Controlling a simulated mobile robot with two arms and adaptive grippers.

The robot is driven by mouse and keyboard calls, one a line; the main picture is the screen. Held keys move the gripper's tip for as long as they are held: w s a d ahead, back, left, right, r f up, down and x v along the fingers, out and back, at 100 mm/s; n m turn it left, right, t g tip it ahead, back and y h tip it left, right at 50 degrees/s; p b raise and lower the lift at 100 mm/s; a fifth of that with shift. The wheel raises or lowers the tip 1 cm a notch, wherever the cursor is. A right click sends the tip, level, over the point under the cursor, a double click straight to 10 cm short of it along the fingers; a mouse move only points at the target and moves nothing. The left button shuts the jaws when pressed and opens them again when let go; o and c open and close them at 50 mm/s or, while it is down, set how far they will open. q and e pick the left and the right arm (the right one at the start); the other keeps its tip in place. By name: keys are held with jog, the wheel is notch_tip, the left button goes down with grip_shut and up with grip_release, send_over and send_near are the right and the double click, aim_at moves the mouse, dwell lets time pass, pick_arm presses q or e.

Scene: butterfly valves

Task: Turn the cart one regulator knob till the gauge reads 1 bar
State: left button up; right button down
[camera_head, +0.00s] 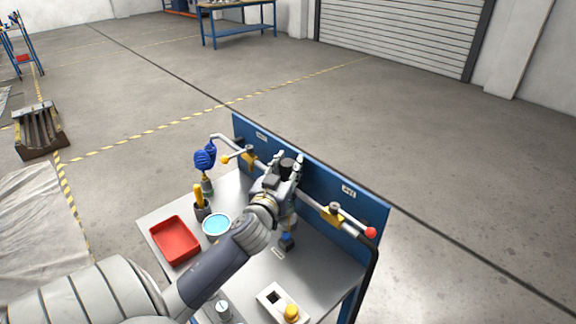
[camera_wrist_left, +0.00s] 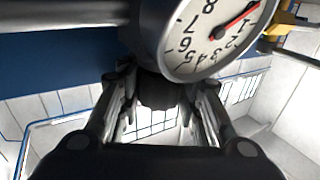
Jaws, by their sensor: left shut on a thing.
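The cart (camera_head: 322,277) has a grey top and an upright blue panel (camera_head: 365,212) along its far edge. My left gripper (camera_head: 289,166) is at the middle of this panel, on the pipe line. It is shut on the dark regulator knob (camera_wrist_left: 160,92), which shows between its fingers in the left wrist view. The round white gauge (camera_wrist_left: 208,42) is just above the knob in that view. Its red needle points to the upper right, close to the 1; the exact reading is hard to tell. In the head view the gripper hides most of the regulator. My right gripper is not in view.
Yellow handles (camera_head: 226,159) and a red-ended lever (camera_head: 370,232) stick out along the panel. A red tray (camera_head: 175,241), a bowl of blue liquid (camera_head: 216,226) and a box with a yellow button (camera_head: 291,312) stand on the cart.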

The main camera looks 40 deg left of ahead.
pick_arm(q)
jog(key=m+h+p, duration=0.1)
jog(key=h, duration=0.1)
jog(key=m+t+h+p, duration=0.1)
jog(key=m+h, duration=0.1)
jog(key=shift+r+h, duration=0.15)
jog(key=shift+h, duration=0.25)
jog(key=m+h+p, duration=0.1)
jog(key=m+h, duration=0.1)
jog(key=h, duration=0.1)
jog(key=shift+m+t+h, duration=0.3)
jog(key=shift+m+h, duration=0.1)
jog(key=shift+d+m+g+h, duration=0.1)
jog(key=shift+m+g+h, duration=0.4)
jog(key=shift+m+h, duration=1.4)
jog(key=shift+n+h, duration=0.3)
jog(key=shift+h, duration=0.4)
jog(key=o, duration=0.8)
jog(key=shift+v, duration=5.95)
